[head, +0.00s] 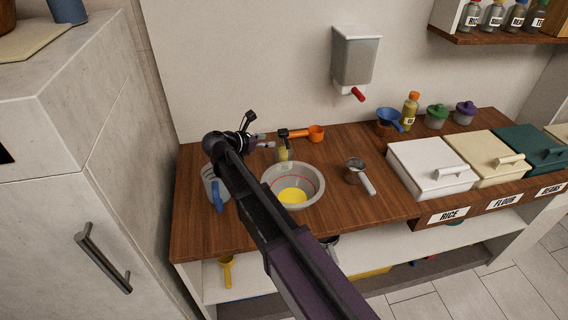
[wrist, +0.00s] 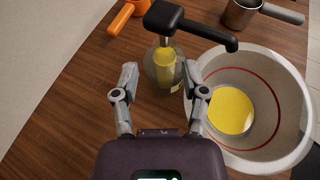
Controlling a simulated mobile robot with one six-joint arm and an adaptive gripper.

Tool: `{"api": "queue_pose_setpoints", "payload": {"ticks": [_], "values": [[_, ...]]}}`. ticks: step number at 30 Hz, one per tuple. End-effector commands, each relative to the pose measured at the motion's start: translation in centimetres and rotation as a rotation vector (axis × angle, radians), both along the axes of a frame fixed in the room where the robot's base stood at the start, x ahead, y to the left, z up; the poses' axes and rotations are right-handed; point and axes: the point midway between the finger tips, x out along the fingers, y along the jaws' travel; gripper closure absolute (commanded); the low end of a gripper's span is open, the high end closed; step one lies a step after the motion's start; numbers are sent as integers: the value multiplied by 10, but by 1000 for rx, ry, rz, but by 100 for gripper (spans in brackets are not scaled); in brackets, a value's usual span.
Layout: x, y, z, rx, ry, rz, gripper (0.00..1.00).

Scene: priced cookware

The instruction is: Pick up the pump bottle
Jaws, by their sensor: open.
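The pump bottle (head: 284,153) stands upright on the wooden counter, behind the bowl. It is clear with yellow contents and has a black pump head, which shows large at the top of the wrist view. In the wrist view its body (wrist: 163,68) lies ahead of my gripper (wrist: 159,72), between the lines of the two fingers. My gripper (head: 260,131) is open and empty, just left of the bottle in the head view. I cannot tell whether the fingertips reach around the body.
A grey bowl (head: 318,190) with a yellow disc inside stands close beside the bottle, near my right finger in the wrist view. An orange scoop (head: 316,132) lies behind. A metal scoop (head: 355,168) and a blue-handled jug (head: 211,190) flank the bowl.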

Motion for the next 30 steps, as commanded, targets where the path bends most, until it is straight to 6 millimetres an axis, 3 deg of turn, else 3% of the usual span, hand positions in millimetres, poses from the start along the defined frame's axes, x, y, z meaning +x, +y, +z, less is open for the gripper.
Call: {"api": "queue_pose_setpoints", "payload": {"ticks": [6, 22, 30], "values": [[13, -14, -9, 0, 0, -1, 43], [17, -20, -10, 0, 0, -1, 43], [32, -43, -17, 0, 0, -3, 43]]}}
